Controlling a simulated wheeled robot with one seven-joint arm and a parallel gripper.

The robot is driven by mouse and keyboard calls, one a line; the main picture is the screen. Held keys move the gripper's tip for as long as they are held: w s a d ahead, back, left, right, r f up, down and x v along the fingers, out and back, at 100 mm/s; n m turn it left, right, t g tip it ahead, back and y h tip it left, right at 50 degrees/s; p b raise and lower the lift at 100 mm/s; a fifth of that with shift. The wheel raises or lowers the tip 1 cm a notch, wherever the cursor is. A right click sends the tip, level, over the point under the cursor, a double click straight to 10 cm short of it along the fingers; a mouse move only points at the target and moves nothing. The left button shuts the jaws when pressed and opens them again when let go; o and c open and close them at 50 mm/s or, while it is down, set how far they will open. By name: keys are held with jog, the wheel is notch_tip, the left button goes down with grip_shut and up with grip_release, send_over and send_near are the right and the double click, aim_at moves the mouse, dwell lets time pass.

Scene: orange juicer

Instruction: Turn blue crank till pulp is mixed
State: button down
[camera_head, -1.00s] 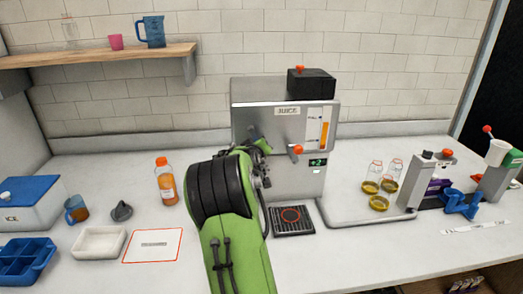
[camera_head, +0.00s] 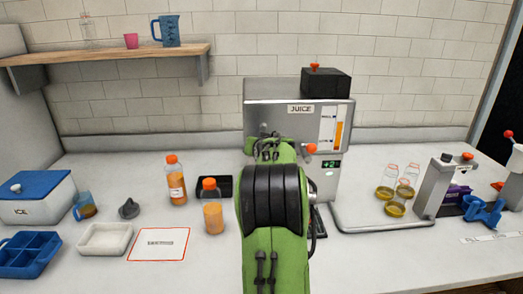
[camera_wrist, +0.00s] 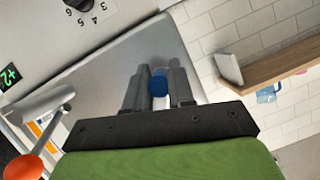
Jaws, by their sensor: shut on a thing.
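The grey juice machine (camera_head: 265,92) stands at the back of the counter, with an orange level in its front gauge (camera_head: 338,133). In the wrist view, a small blue knob, the grip of the blue crank (camera_wrist: 158,84), sits between the two fingers of my gripper (camera_wrist: 158,74). My gripper is shut on it, close to the machine's grey metal face (camera_wrist: 115,70). In the head view my green and black arm covers the crank's grip and most of my gripper. The pulp cannot be seen.
An orange-knobbed lever (camera_head: 311,149) juts from the machine front, right of my arm. Two orange-capped juice bottles (camera_head: 175,180) (camera_head: 213,212) stand to the left. A white label sheet (camera_head: 158,243) lies front left.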

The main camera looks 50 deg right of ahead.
jog(key=shift+w+a+r+m+t+h+p, duration=0.1)
jog(key=shift+r+m+t+h+p, duration=0.3)
jog(key=shift+r+m+t, duration=1.95)
jog(key=shift+w+r+m+t+h+p, duration=0.1)
jog(key=shift+r+m+t+h+p, duration=0.3)
jog(key=shift+m, duration=4.05)
jog(key=shift+a+r+m+t+h+p, duration=0.15)
jog(key=shift+r+m+t+p, duration=0.7)
jog(key=shift+m, duration=2.55)
jog(key=shift+d+r+t, duration=0.15)
jog(key=shift+r+t, duration=0.05)
jog(key=shift+t, duration=0.1)
jog(key=c, duration=1)
grip_release()
jog(key=shift+o, duration=0.2)
